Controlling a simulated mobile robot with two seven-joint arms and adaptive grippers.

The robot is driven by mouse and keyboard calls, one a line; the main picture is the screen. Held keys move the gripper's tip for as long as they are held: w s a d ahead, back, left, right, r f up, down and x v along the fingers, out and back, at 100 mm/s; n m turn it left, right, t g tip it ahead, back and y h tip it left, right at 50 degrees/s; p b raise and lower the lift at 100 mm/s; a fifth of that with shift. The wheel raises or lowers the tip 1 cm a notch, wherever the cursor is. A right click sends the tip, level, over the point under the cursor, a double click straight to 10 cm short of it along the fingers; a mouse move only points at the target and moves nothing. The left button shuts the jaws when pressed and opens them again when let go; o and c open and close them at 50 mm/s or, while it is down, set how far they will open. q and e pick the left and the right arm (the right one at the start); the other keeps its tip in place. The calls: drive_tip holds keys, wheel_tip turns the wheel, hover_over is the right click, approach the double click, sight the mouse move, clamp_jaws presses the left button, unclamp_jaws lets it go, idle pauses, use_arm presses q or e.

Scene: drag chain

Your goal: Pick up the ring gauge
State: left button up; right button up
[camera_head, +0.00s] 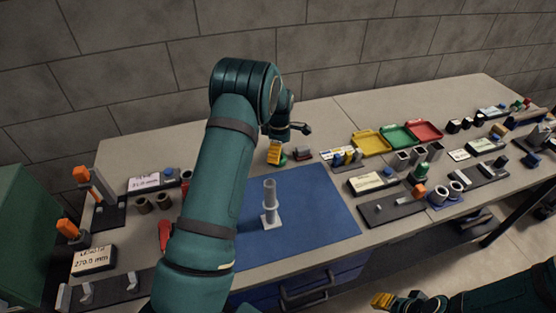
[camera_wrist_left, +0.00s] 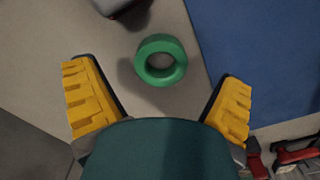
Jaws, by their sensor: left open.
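The ring gauge is a green ring (camera_wrist_left: 160,43) lying flat on the pale tabletop, seen in the left wrist view beside the blue mat. In the head view a sliver of green (camera_head: 283,160) shows by the gripper, mostly hidden by it. My left gripper (camera_head: 275,154) hangs over the back of the table, just beyond the blue mat. Its yellow fingers (camera_wrist_left: 158,80) are spread wide in the wrist view, with the ring between and ahead of them, apart from both. My right gripper (camera_head: 382,300) is at the bottom edge, clear of the table; only a yellow finger shows clearly.
A blue mat (camera_head: 315,215) bears a clear upright cylinder on a pale base (camera_head: 270,205). Yellow (camera_head: 371,143), green (camera_head: 397,136) and red trays (camera_head: 426,130) stand at the back. Gauge blocks, labels and dark stands crowd both sides. A dark object (camera_wrist_left: 112,5) lies near the ring.

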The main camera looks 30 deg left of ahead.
use_arm(q)
wheel_tip(320, 180, down, 3)
drive_tip(key=shift+d+f, duration=0.1)
drive_tip(key=shift+f, duration=0.1)
drive_tip(key=c, duration=1.3)
drive_tip(key=shift+c, duration=0.2)
drive_tip(key=shift+r, duration=0.15)
wheel_tip(320, 180, up, 10)
drive_tip(key=shift+s+d, duration=0.1)
